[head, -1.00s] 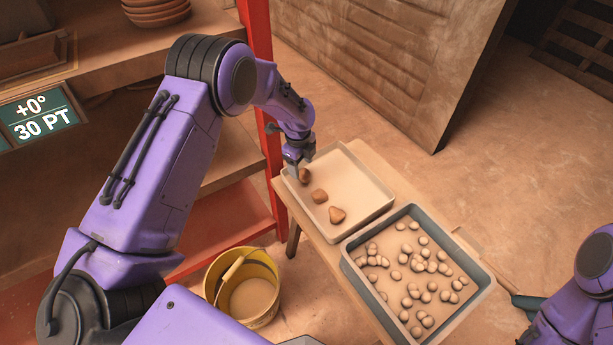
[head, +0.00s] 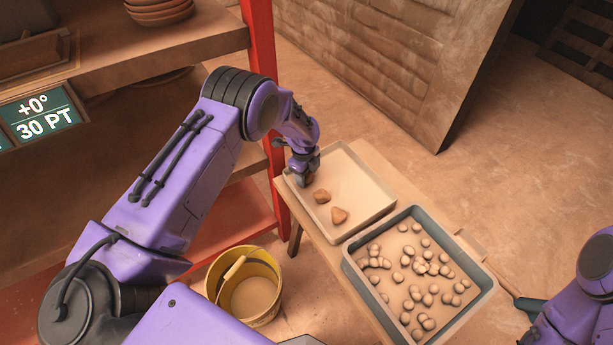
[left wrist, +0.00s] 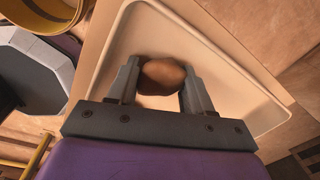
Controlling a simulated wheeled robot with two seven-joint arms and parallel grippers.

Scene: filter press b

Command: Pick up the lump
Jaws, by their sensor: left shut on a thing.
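My left gripper (head: 306,180) is down at the far left end of the pale tray (head: 362,189). In the left wrist view its two fingers (left wrist: 159,88) are on either side of a brown rounded lump (left wrist: 163,73) and shut on it. In the head view the gripper mostly hides this lump. Two other brown lumps, one squarish (head: 322,196) and one more pointed (head: 339,215), lie in the same tray to the right of the gripper. I cannot tell whether the held lump touches the tray floor. My right gripper is not in view; only part of my right arm shows.
A grey tray (head: 351,270) with several small round balls stands beside the pale tray on a wooden bench (head: 320,230). A yellow bucket (head: 273,312) is on the floor to the left. A red shelf post (head: 262,60) rises close behind my left arm.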

